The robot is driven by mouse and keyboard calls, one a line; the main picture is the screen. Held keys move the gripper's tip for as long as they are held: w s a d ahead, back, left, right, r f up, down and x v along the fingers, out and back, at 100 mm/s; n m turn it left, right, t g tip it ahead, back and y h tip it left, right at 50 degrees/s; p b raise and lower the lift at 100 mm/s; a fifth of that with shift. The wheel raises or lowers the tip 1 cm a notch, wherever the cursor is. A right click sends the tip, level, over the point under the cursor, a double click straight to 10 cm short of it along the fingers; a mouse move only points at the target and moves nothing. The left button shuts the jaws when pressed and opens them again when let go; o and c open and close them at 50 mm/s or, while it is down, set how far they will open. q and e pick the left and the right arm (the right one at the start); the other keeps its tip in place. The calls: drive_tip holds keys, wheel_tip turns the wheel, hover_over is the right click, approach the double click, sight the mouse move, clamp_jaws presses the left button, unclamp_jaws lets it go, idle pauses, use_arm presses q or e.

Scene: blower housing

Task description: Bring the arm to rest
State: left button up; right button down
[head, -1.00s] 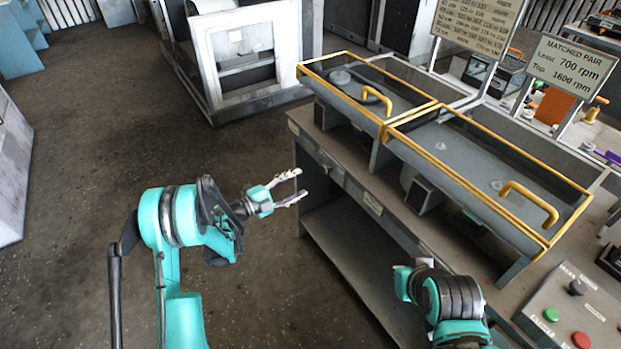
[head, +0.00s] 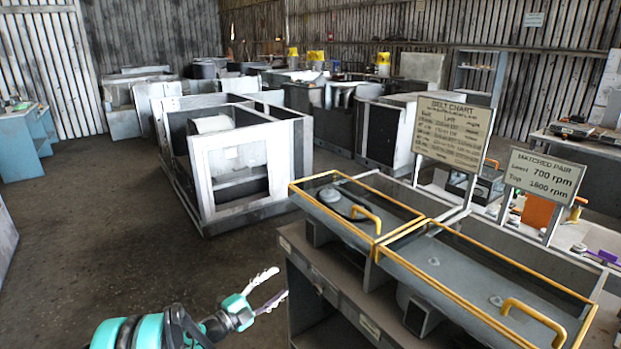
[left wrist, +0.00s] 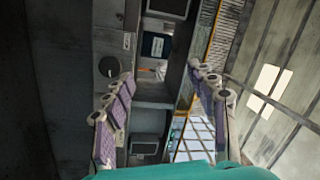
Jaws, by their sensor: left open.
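My left gripper (head: 268,290) is open and empty. It is in the lower middle of the head view, to the left of the workbench (head: 338,290) and apart from it. In the left wrist view its two purple-padded fingers (left wrist: 163,118) stand wide apart with nothing between them. My left arm comes in from the bottom left. My right gripper is not in either current view.
Two yellow-edged covers (head: 440,254) with yellow handles lie on the workbench. A belt chart sign (head: 452,128) and a rpm sign (head: 543,178) stand behind them. A white-framed housing (head: 232,165) stands on the floor at centre left. Floor (head: 110,240) left of the bench is clear.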

use_arm(q)
drive_tip(key=a+r+n+t+y, duration=0.3)
drive_tip(key=r+n+y, duration=0.1)
drive_tip(key=r, duration=0.4)
drive_tip(key=a+r+n+t+y, duration=0.3)
drive_tip(key=r+n+y, duration=0.15)
drive_tip(key=r, duration=0.35)
drive_tip(key=s+a+r+n+g+y, duration=0.1)
drive_tip(key=s+a+r+n+y, duration=0.2)
drive_tip(key=s+a+n+y, duration=0.4)
drive_tip(key=s+d+f+n+g, duration=0.2)
drive_tip(key=s+f+g, duration=0.2)
drive_tip(key=s, duration=0.5)
drive_tip(key=s+d+f+n+g+h, duration=0.1)
drive_tip(key=s+d+f+n+g, duration=0.1)
drive_tip(key=s+f, duration=0.5)
drive_tip(key=s+d+f+n+g+h, duration=0.1)
drive_tip(key=s+f+g, duration=0.4)
drive_tip(key=s, duration=0.6)
drive_tip(key=shift+s+d+f+n+g, duration=0.3)
drive_tip(key=shift+s+d+f+n, duration=0.1)
drive_tip(key=shift+d+f+n, duration=0.55)
drive_tip(key=shift+r, duration=0.25)
